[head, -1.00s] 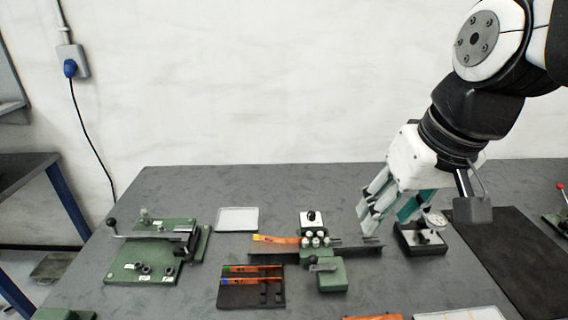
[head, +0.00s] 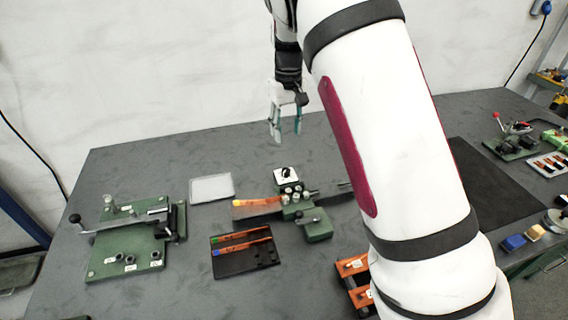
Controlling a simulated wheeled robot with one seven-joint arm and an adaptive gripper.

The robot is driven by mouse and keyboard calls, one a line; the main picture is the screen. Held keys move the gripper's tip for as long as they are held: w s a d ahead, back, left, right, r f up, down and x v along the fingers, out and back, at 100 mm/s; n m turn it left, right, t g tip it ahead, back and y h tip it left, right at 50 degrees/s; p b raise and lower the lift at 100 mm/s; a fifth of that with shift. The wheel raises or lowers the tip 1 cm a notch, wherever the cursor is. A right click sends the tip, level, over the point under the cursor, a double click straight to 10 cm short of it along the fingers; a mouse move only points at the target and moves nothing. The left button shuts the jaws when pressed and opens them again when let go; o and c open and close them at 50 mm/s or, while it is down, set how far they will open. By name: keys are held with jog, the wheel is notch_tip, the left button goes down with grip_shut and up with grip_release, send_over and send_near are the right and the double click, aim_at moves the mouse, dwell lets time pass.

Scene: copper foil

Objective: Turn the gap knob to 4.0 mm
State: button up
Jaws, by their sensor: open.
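The gap knob (head: 285,172) is a small dark knob on a white plate, at the back of a green roller device (head: 318,229). Its pointer and scale marks are too small to read. Several silver round posts stand just in front of the plate. A copper strip (head: 257,207) reaches out from the device to the left. My gripper (head: 286,137) points down, open and empty, and appears above and behind the knob, apart from it. My own arm covers the right part of the device's surroundings.
A green lever fixture (head: 128,250) stands at left. A white tray (head: 212,188) and a black rack (head: 228,264) with copper strips lie near the device. A black mat (head: 495,195) is at right. The back left of the table is clear.

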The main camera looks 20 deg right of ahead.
aim_at(286, 169)
jog(key=f, duration=0.5)
jog(key=f+p, duration=0.1)
jog(key=f, duration=0.8)
jog(key=shift+w+f+p, duration=0.25)
jog(key=shift+f+p, duration=0.05)
jog(key=shift+p, duration=0.05)
grip_shut()
